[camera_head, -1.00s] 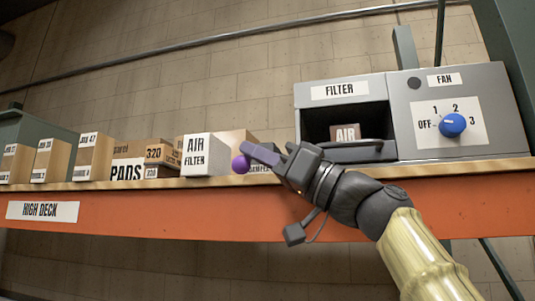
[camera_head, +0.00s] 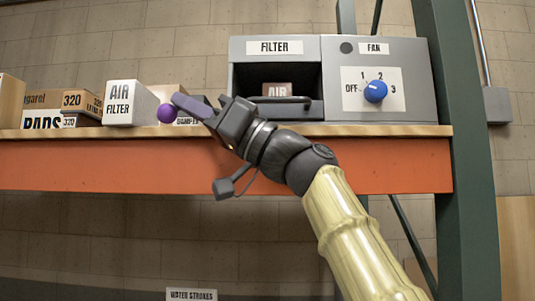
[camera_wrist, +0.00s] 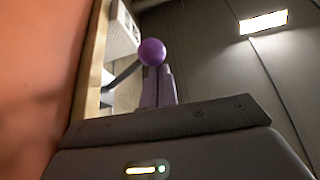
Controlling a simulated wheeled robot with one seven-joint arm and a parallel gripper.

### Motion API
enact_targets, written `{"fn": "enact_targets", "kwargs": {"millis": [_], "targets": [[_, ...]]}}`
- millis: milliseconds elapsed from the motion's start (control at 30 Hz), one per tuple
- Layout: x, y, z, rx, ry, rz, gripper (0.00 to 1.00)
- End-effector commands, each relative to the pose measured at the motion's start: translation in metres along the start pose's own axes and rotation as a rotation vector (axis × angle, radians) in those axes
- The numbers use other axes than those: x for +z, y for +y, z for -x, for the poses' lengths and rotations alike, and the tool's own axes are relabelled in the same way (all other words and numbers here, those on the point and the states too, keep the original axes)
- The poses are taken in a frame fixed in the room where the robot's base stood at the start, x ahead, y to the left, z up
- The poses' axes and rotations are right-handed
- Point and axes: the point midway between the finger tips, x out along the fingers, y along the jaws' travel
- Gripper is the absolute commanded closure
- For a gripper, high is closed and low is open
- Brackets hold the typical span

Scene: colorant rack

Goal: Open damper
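The damper is a tan box (camera_head: 171,91) on the shelf, its label partly hidden behind my gripper. A purple ball knob (camera_head: 166,113) sits at its front. In the wrist view the knob (camera_wrist: 152,52) is on a thin grey lever (camera_wrist: 122,74) that comes from the shelf side. My gripper (camera_head: 180,104) reaches up from the lower right, its purple fingers at the knob. In the wrist view the fingers (camera_wrist: 158,72) lie close together with only a thin line between them, and the knob is at their tips. I cannot tell whether they touch it.
A white air filter box (camera_head: 131,104) and sandpaper boxes (camera_head: 82,103) stand to the left. To the right are the grey filter housing (camera_head: 277,47) with a handle bar and the fan panel (camera_head: 343,98) with a blue knob (camera_head: 375,91). An orange shelf beam (camera_head: 100,164) runs below.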

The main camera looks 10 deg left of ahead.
Motion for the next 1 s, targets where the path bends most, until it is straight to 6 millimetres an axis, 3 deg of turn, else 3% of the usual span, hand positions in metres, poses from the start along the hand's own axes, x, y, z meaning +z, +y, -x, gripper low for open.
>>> {"fn": "enact_targets", "kwargs": {"millis": [100,800,1000], "targets": [[0.009,0.005,0.020,0.007,-0.008,0.001,1.00],[0.005,0.002,0.145,0.005,-0.002,0.002,1.00],[0.002,0.001,0.163,0.003,-0.002,0.001,1.00]]}}
